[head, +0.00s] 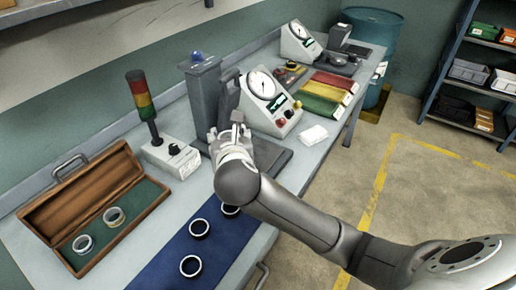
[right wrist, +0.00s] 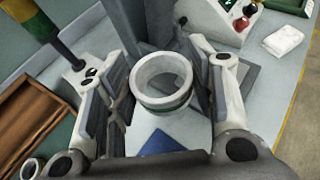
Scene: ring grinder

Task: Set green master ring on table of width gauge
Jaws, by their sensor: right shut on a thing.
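The green master ring (right wrist: 162,82) is a pale metal ring with a green band low on its side. My right gripper (right wrist: 160,92) is shut on it, one finger on each side, and the ring's open top faces the wrist camera. In the head view my right gripper (head: 232,138) is at the front of the width gauge (head: 206,95), a grey column on a grey base. The wrist hides the ring there. The gauge column (right wrist: 150,28) stands just behind the ring in the right wrist view. The gauge's table is hidden, so contact cannot be told. My left gripper is out of view.
An open wooden case (head: 158,207) with two rings lies at the left. Several dark rings lie on a blue mat (head: 157,272) in front. A signal tower (head: 140,95) stands left of the gauge. A dial unit (head: 268,103) and a white cloth (head: 313,135) are at its right.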

